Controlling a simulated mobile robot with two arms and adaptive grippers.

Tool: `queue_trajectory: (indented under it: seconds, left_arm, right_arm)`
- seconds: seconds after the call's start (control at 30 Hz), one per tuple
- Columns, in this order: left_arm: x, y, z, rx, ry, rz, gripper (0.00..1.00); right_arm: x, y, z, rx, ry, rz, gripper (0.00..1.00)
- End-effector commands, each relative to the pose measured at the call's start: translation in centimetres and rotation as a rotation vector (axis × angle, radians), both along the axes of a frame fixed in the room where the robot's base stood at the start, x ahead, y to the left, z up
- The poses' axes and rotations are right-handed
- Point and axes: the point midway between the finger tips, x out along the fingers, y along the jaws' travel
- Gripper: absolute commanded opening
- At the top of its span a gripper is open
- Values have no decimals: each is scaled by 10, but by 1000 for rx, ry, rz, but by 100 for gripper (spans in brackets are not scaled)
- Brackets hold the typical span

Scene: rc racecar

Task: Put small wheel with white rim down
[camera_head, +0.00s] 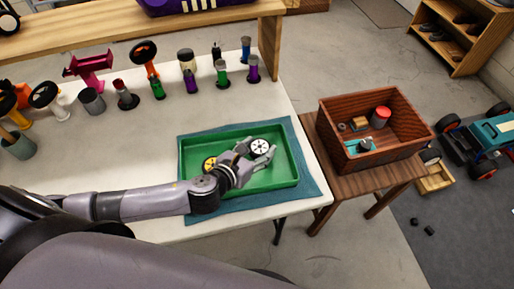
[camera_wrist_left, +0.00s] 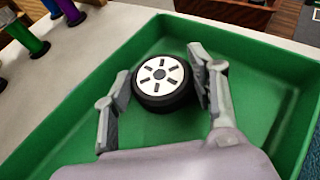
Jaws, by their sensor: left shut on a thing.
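The small wheel with white rim (camera_head: 260,146) has a black tyre and a white spoked face. In the left wrist view the wheel (camera_wrist_left: 160,80) sits between the fingers of my left gripper (camera_wrist_left: 160,88), face toward the camera. My left gripper (camera_head: 256,158) is over the right half of the green tray (camera_head: 290,182) and is shut on the wheel. Whether the wheel touches the tray floor I cannot tell. A wheel with yellow rim (camera_head: 209,163) lies in the tray's left part, partly behind my gripper. My right gripper is not in view.
The tray rests on a blue mat (camera_head: 310,185) on the white table (camera_head: 155,150). Several coloured parts and stands line the table's back. A brown wooden box (camera_head: 350,115) with items stands on a small table to the right. A blue toy car (camera_head: 490,140) is at far right.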

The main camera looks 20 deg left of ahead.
Motion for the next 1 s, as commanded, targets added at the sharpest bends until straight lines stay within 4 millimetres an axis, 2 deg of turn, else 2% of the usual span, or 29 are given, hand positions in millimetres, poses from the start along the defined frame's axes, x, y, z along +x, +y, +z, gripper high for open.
queue_trajectory:
  seconds: [0.07, 0.1, 0.37, 0.77, 0.87, 1.0]
  left_arm:
    - [0, 0, -3, 1, 0, 0, 27]
    - [0, 0, -3, 1, 0, 0, 54]
    - [0, 0, -2, 0, 0, 0, 71]
    - [-2, 0, 1, 0, 2, 0, 72]
    - [-14, 4, 5, 1, 3, -1, 72]
    - [-41, 10, 15, 2, 6, -2, 72]
  right_arm:
    - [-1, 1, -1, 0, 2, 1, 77]
    - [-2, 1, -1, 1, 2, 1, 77]
    - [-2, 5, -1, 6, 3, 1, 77]
    - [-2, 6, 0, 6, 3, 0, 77]
    - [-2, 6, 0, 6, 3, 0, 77]
    - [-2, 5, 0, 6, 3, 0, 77]
